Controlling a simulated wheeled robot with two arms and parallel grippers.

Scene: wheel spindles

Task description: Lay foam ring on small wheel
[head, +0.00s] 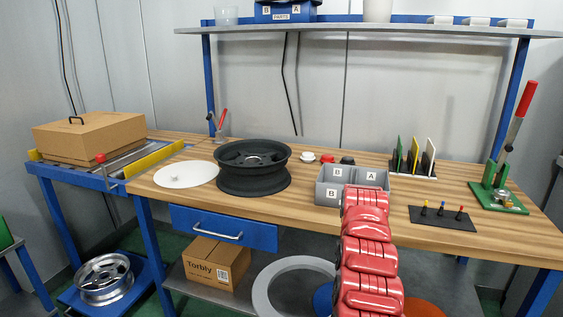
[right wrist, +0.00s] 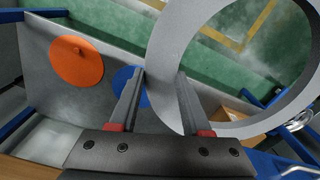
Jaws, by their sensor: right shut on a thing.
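The foam ring is a wide, flat grey ring (head: 262,290) low in front of the bench, at the bottom of the head view. In the right wrist view my right gripper (right wrist: 161,75) is shut on the left part of the ring's band (right wrist: 163,50). In the head view my red right arm hides that gripper and the ring's right side. A small silver spoked wheel (head: 103,278) lies flat on a blue stand at the lower left, apart from the ring. Its edge shows at the right of the wrist view (right wrist: 300,120). My left gripper is not in view.
A cardboard box (head: 215,262) sits on the lower shelf, left of the ring. The blue drawer (head: 222,228) is above it. A black wheel (head: 252,182) and grey bins (head: 328,196) stand on the bench. An orange disc (right wrist: 76,62) and a blue disc (right wrist: 130,82) lie below.

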